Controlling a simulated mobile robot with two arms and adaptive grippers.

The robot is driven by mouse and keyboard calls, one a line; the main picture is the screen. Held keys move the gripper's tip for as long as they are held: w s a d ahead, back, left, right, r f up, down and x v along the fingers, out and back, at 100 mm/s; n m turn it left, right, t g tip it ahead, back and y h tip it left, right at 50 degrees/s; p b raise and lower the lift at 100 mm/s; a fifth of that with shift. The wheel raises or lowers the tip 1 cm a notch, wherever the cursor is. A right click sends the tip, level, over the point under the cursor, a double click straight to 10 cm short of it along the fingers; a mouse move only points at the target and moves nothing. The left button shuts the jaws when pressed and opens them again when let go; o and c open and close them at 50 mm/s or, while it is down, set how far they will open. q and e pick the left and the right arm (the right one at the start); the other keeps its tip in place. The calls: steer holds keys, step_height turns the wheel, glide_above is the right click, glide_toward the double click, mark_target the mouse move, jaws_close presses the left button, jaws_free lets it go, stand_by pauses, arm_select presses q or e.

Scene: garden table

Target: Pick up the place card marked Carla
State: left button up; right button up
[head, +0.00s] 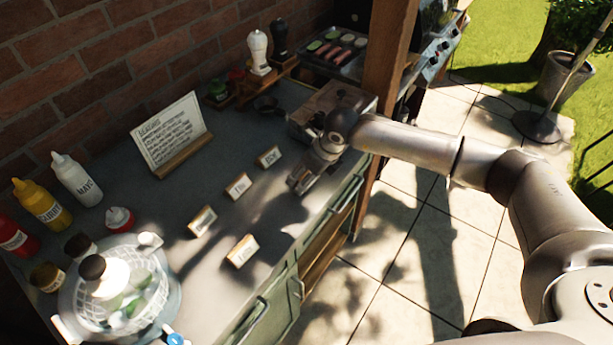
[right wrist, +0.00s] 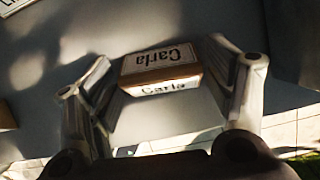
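The place card marked Carla (right wrist: 160,63) stands on the grey counter in the right wrist view, between the two fingers of my right gripper (right wrist: 163,80). The fingers are spread, one at each end of the card; the right fingertip is very close to it, and contact is unclear. In the head view my right gripper (head: 304,181) is low over the counter near its front edge and seems to hide this card. Other place cards stand nearby: three in a row (head: 269,156) (head: 238,186) (head: 202,221) and one nearer the edge (head: 242,250). My left gripper is not in view.
A sign on a wooden stand (head: 172,138) is behind the cards. Sauce bottles (head: 76,180) and a domed bowl (head: 120,290) are at the left. A wooden box (head: 330,103) and a post (head: 390,50) are close behind my right gripper.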

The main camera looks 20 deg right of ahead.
steer(key=c, duration=0.6)
steer(key=shift+o, duration=0.2)
steer(key=shift+r, duration=0.1)
